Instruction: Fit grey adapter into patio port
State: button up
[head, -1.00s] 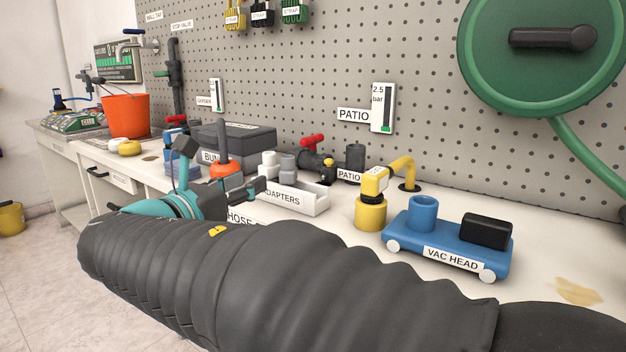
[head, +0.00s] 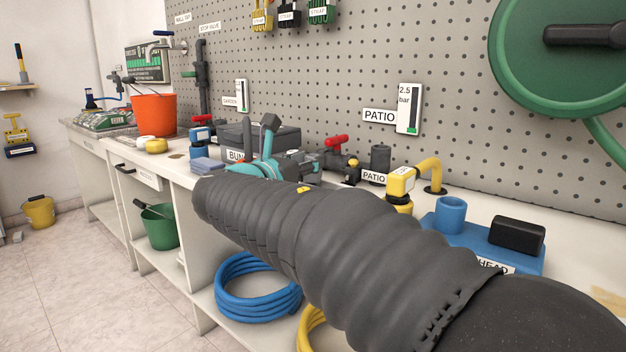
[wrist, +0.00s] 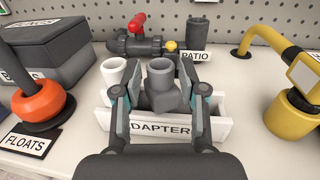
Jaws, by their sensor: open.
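The grey adapter (wrist: 160,75) stands in the white adapters tray (wrist: 222,128), with its round open end up. My gripper (wrist: 157,90) is open, with one finger on each side of the adapter; I cannot tell whether either finger touches it. A white adapter (wrist: 113,72) stands just left of the left finger. The patio port (wrist: 198,38), a dark grey upright socket, is behind the tray by its PATIO label. It also shows in the head view (head: 380,158). In the head view my gripper (head: 285,160) is at the bench, and my arm hides most of the tray.
A red-handled valve (wrist: 138,38) is left of the port. A yellow elbow fitting (wrist: 290,110) stands right of the tray. An orange float (wrist: 38,98) and a dark box (wrist: 40,50) are on the left. The blue vac head (head: 475,232) is at the bench's right.

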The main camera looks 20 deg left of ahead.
jog(key=shift+w+d, duration=0.15)
jog(key=shift+w, duration=0.35)
grip_shut()
jog(key=shift+r, duration=0.1)
